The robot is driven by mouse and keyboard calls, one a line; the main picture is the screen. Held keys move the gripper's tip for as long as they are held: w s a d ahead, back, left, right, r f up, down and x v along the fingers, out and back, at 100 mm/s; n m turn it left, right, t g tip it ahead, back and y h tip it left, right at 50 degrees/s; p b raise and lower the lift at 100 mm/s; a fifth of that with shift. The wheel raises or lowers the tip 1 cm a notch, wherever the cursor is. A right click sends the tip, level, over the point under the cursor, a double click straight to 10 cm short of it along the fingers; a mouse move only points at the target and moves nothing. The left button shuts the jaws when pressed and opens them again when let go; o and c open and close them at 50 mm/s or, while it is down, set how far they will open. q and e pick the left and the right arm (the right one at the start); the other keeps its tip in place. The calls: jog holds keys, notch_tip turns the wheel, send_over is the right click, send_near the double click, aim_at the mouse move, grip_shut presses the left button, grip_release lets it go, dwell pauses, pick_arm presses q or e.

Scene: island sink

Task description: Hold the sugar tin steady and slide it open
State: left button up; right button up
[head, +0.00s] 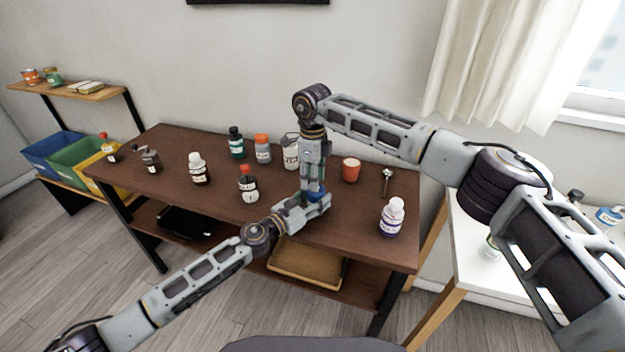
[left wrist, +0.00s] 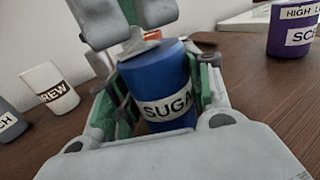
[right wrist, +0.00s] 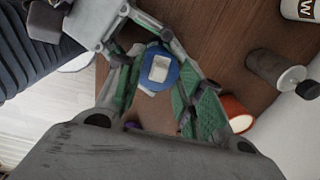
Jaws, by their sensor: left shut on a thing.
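The sugar tin (left wrist: 164,82) is a blue cylinder with a white label reading "SUGA", standing upright in the left wrist view. My left gripper (head: 312,205) is shut on its sides, a finger on each side. A pale grip piece sits on the tin's top; in the right wrist view it shows as a light block on the round blue top (right wrist: 172,80). My right gripper (right wrist: 152,62) points down over the tin from above, its fingers apart on either side of the grip piece. Whether they touch it I cannot tell. In the head view the arms mostly hide the tin.
The brown table (head: 140,151) holds several bottles left of the tin. A white cup (left wrist: 49,87) is behind the tin.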

jog(key=shift+f, duration=0.45)
jog(key=shift+c, duration=0.4)
grip_shut()
